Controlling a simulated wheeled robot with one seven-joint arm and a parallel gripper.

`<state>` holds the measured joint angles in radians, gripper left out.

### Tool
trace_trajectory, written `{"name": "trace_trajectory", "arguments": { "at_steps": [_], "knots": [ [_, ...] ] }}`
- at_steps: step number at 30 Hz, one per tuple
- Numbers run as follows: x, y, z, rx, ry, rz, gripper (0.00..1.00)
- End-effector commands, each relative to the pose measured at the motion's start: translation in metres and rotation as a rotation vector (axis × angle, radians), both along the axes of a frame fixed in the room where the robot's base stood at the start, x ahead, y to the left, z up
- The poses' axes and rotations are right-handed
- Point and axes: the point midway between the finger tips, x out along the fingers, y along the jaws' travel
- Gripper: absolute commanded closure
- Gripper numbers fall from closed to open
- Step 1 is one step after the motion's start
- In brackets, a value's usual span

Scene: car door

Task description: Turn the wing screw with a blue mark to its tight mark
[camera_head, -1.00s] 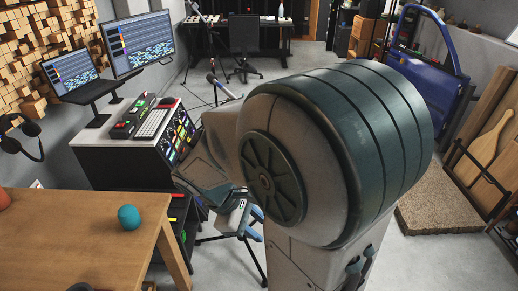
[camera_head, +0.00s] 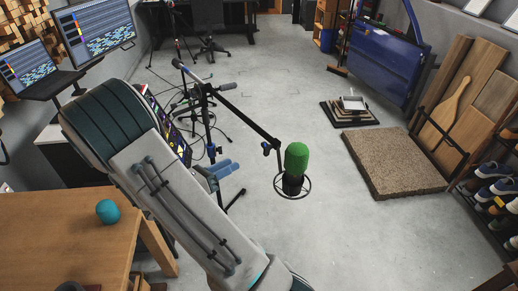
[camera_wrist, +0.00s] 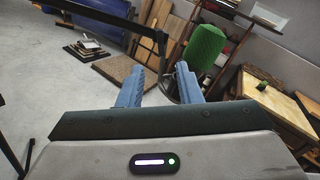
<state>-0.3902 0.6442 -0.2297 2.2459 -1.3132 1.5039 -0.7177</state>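A black microphone stand (camera_head: 207,130) with a slanting boom (camera_head: 238,118) is in the middle of the head view. A small blue part (camera_head: 266,149) shows near the boom's lower end and bluish bits show at the stand's top clamp (camera_head: 205,100). I cannot tell which is the blue-marked wing screw, and no tight mark can be made out. A green-topped microphone (camera_head: 297,160) is at the boom's end; it also shows in the wrist view (camera_wrist: 206,47). My gripper (camera_head: 232,166) is left of and below the boom. In the wrist view its blue fingers (camera_wrist: 160,70) are apart and empty.
A wooden table (camera_head: 60,230) with a teal ball-like object (camera_head: 107,211) is at lower left. A brown textured mat (camera_head: 394,162), a stack of flat pieces (camera_head: 349,112) and a blue car door (camera_head: 385,55) are at right. Grey floor (camera_head: 300,95) between is free.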

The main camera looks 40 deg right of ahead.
Motion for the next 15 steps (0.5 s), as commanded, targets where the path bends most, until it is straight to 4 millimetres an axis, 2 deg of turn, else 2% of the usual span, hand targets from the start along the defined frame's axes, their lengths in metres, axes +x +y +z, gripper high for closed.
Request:
{"name": "trace_trajectory", "arguments": {
  "at_steps": [9, 15],
  "knots": [
    [-0.003, -0.069, 0.002, 0.002, 0.001, -0.006, 0.68],
    [-0.004, -0.101, 0.002, 0.001, -0.001, -0.004, 0.68]
  ]
}}
